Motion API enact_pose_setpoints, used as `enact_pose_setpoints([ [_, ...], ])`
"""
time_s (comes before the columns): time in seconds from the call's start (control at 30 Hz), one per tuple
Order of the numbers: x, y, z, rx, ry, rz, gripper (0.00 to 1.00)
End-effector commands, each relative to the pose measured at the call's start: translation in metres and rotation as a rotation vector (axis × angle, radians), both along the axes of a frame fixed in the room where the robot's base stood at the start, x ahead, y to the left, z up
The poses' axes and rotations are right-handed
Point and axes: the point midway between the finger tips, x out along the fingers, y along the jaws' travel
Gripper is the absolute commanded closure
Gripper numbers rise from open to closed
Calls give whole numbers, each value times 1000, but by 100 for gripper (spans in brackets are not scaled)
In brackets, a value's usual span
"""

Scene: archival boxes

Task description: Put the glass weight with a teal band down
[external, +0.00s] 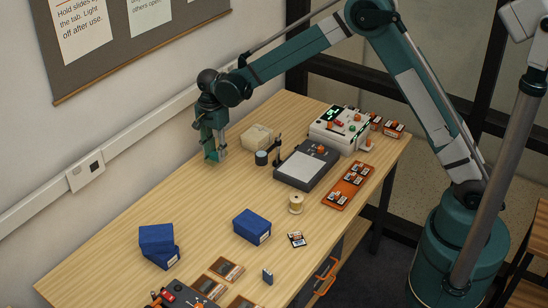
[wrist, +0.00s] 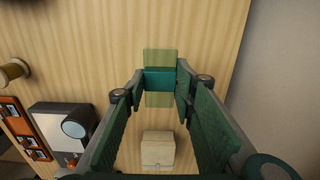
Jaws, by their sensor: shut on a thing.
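The glass weight with a teal band (wrist: 160,56) is a pale, see-through greenish block with a teal strip around its middle. In the wrist view it sits between the two fingertips of my gripper (wrist: 160,80), which is shut on it at the band. In the external view my gripper (external: 213,155) points down over the back left of the wooden table (external: 190,200), near the wall. The weight is barely discernible there, and I cannot tell whether it touches the table.
A beige box (external: 257,137) stands right of my gripper, beside a magnifier (external: 262,158) and a grey light pad (external: 307,165). A white device (external: 338,128) is farther back. Blue boxes (external: 252,226) and a spool (external: 296,204) are nearer. The table left of my gripper is clear.

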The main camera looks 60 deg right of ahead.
Motion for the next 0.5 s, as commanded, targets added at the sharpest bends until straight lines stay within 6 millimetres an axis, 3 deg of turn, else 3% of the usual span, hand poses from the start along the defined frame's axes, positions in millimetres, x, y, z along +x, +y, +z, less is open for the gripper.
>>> enact_pose_setpoints([
  [0.3,0,0,-43,0,0,0,88],
  [0.5,0,0,-53,0,0,0,88],
])
